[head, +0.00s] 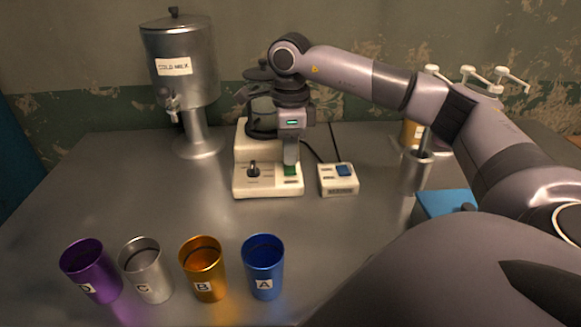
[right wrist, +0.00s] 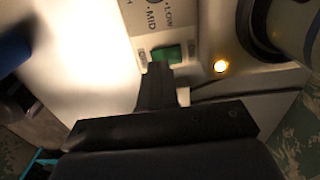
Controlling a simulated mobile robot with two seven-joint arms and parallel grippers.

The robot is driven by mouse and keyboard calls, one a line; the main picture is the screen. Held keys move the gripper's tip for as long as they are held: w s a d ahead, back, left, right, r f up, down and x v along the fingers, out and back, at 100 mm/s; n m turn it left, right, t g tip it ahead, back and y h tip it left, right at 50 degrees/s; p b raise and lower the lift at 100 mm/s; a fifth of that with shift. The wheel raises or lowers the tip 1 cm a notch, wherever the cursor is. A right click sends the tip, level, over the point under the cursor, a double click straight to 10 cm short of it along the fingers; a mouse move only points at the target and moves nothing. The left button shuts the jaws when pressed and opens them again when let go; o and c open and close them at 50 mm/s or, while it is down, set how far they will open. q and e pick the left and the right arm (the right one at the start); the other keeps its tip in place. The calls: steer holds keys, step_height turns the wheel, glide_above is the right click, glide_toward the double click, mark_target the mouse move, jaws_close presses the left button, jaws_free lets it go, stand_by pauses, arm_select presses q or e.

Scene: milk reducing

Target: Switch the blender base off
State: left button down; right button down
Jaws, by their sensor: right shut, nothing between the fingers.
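The blender base (head: 246,160) is a cream-white unit in the middle of the steel table, with a black dial (head: 254,169) on its front. A green rocker switch (head: 290,170) sits right of the dial; it also shows in the right wrist view (right wrist: 168,53), partly covered by my fingertips. My right gripper (head: 291,161) is shut and empty, pointing down at the switch. Its tips (right wrist: 157,70) are at the switch's lower edge; I cannot tell whether they touch. A round amber light (right wrist: 221,66) glows near the switch. My left gripper is not in view.
A small control box (head: 338,187) with a blue button stands right of the base. A COLD MILK dispenser (head: 182,62) is at back left. Purple (head: 92,272), silver (head: 147,270), gold (head: 204,270) and blue (head: 264,268) cups line the front. My right arm spans the right side.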

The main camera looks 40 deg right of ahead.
mark_target(290, 171)
steer(key=shift+s+f+b, duration=0.1)
steer(key=shift+f+b, duration=0.65)
steer(key=shift+f, duration=0.6)
stand_by(0.9)
step_height(290, 171, up, 2)
steer(key=shift+p, duration=0.95)
steer(key=shift+r, duration=0.4)
steer(key=shift+r+p, duration=0.7)
steer(key=shift+p, duration=0.15)
steer(key=shift+r+p, duration=0.55)
steer(key=shift+r, duration=0.1)
steer(key=shift+r+p, duration=0.75)
steer(key=shift+r, duration=0.15)
steer(key=shift+f, duration=0.1)
